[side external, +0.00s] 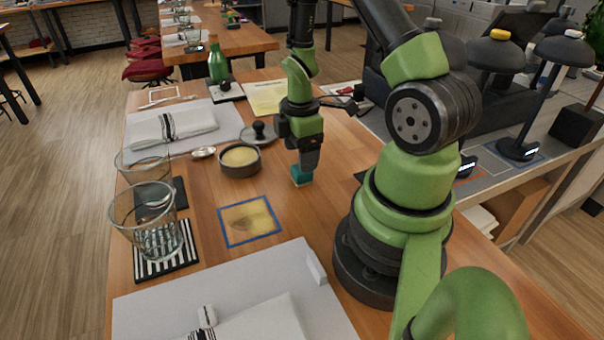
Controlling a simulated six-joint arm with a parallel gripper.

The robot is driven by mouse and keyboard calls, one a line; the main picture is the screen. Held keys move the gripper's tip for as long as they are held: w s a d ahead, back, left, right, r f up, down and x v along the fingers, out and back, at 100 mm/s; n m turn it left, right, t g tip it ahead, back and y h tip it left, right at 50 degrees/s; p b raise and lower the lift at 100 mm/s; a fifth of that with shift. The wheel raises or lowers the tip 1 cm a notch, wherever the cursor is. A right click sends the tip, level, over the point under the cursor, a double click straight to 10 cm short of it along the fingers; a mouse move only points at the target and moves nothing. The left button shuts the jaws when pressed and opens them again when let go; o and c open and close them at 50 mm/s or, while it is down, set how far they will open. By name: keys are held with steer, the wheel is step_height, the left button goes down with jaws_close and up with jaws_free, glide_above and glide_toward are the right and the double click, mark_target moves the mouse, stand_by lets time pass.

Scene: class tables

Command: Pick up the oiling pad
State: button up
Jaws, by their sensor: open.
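The oiling pad appears to be the small teal block (300,176) on the wooden table, right of the round dark dish. My gripper (307,162) points down directly over it, with the fingers close around or just above its top. The jaws are open; I cannot tell whether they touch the block. The gripper hides the block's upper part.
A dark dish with pale yellow contents (240,157) and a knobbed lid (259,133) stand left of my gripper. A blue-edged square (248,220) lies in front. Glass tumblers (150,222) stand at the left. Bare wood surrounds the block's front side.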

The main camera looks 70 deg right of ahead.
steer(key=f, duration=0.5)
steer(key=shift+s, duration=0.2)
steer(key=c, duration=1.1)
steer(key=shift+r, duration=0.2)
step_height(320, 180, up, 10)
steer(key=shift+f, duration=0.1)
